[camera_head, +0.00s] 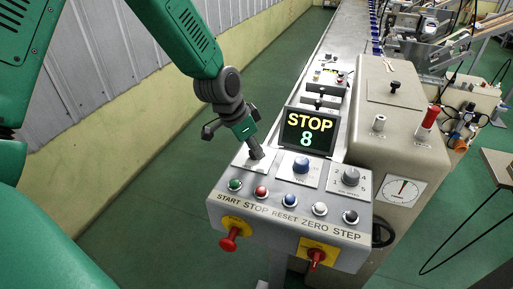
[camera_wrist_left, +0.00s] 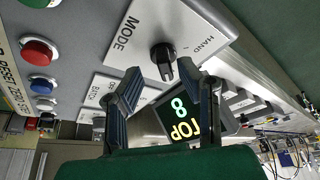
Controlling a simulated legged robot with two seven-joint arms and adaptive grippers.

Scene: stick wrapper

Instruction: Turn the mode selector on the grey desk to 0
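The mode selector is a black knob (camera_wrist_left: 162,58) on a white plate (camera_wrist_left: 150,25) marked MODE and HAND in the left wrist view. The plate lies at the back left of the grey desk (camera_head: 212,203) in the head view. My left gripper (camera_head: 256,154) points down at this plate and covers the knob there. In the left wrist view its two fingers (camera_wrist_left: 160,80) are spread, one on each side of the knob, with gaps visible. I cannot read which mark the knob points to. My right gripper is not in view.
A display (camera_head: 309,132) reading STOP 8 stands behind the controls. Several push buttons line the front, above two red switches (camera_head: 229,239) (camera_head: 317,259). A beige cabinet (camera_head: 395,140) stands at right.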

